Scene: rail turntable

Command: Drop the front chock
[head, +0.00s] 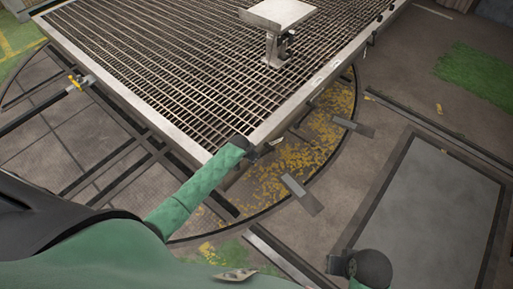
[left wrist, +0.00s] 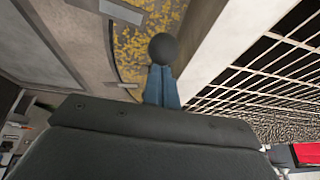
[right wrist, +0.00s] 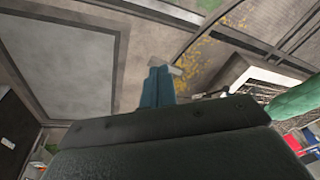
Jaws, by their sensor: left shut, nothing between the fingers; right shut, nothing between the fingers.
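In the head view my left gripper (head: 264,150) is at the near corner of the grated deck (head: 190,142). In the left wrist view its fingers (left wrist: 162,84) are shut, with a dark round knob (left wrist: 163,48) right at their tips; I cannot tell whether they touch it. My right gripper's fingers (right wrist: 157,86) are shut and empty in the right wrist view, over the floor beside a grey panel (right wrist: 62,65). A small yellow-marked fitting (head: 75,82) sits at the deck's left edge. I cannot tell which part is the front chock.
A pedestal with a pale top (head: 280,12) stands on the deck. Flat grey plates (head: 302,194) and (head: 350,125) lie near the turntable's curved rim. A framed grey floor panel (head: 430,215) lies at the right. Yellow debris (head: 290,155) covers the pit floor.

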